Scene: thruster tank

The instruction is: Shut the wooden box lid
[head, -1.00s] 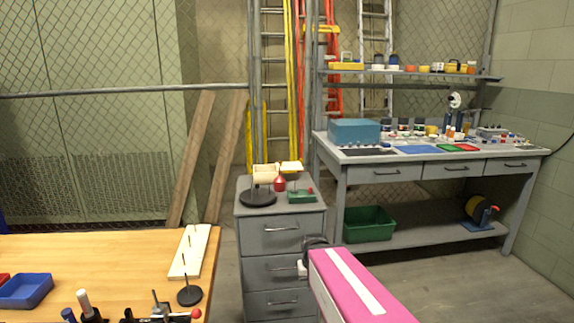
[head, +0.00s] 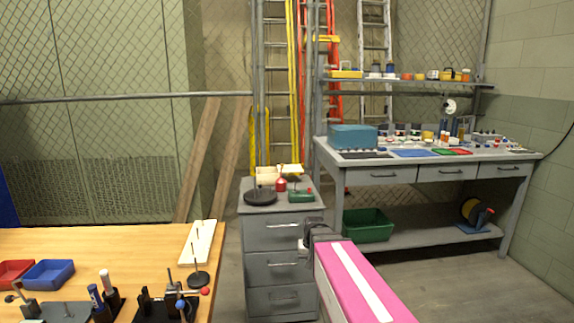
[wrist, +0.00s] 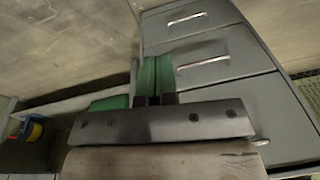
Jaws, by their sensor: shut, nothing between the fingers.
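A small tan wooden box (head: 266,174) sits on top of the grey drawer cabinet in the head view. A pale flat piece (head: 290,169) shows beside it at the right; I cannot tell whether it is the lid. The box is too small to tell how its lid stands. My gripper (head: 304,245) is in front of the cabinet's drawers, below the box and apart from it. In the wrist view, its green-padded fingers (wrist: 155,80) are shut together and empty, with the drawers behind. The box is not in the wrist view.
The grey cabinet (head: 283,237) also carries a black round stand (head: 260,197), a red bottle (head: 281,185) and a green item (head: 301,196). A wooden table (head: 90,241) with trays and tools is at left. A workbench (head: 430,165) stands at right. Floor shows between cabinet and bench.

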